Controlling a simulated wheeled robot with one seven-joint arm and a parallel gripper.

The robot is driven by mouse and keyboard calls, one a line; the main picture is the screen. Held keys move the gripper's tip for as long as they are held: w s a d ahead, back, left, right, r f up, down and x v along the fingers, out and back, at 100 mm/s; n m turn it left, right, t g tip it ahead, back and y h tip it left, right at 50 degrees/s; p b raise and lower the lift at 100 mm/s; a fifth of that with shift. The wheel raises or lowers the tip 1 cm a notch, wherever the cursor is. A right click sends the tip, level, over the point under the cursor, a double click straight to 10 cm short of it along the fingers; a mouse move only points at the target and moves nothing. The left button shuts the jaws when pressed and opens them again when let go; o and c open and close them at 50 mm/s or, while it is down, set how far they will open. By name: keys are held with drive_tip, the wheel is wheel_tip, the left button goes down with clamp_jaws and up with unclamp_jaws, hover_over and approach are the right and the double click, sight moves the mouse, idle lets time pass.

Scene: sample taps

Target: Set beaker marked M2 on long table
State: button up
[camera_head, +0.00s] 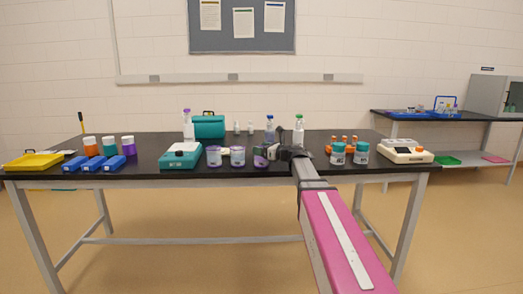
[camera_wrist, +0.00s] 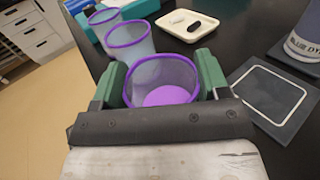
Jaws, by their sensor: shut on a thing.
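My gripper (camera_head: 268,154) is over the front middle of the long black table (camera_head: 300,174). Its green fingers (camera_wrist: 160,82) are shut on a clear beaker with a purple rim (camera_wrist: 185,65), which also shows in the head view (camera_head: 260,156). The held beaker is upright or nearly so, at table height; I cannot tell whether its base touches. Two similar purple-rimmed beakers stand to its left, one nearer (camera_head: 238,157) and one farther (camera_head: 214,157). They line up beyond it in the wrist view. I cannot read an M2 mark on any of them.
A teal scale (camera_head: 181,156) stands left of the beakers. In the wrist view, a white tray (camera_wrist: 173,19) with small items, a dark outlined mat (camera_wrist: 270,90) and a blue dye bottle (camera_wrist: 305,42) are close by. Teal-lidded jars (camera_head: 338,154) stand to the right.

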drive_tip(key=o, duration=1.2)
drive_tip(key=shift+f, duration=0.1)
drive_tip(key=shift+o, duration=0.2)
drive_tip(key=v, duration=1.2)
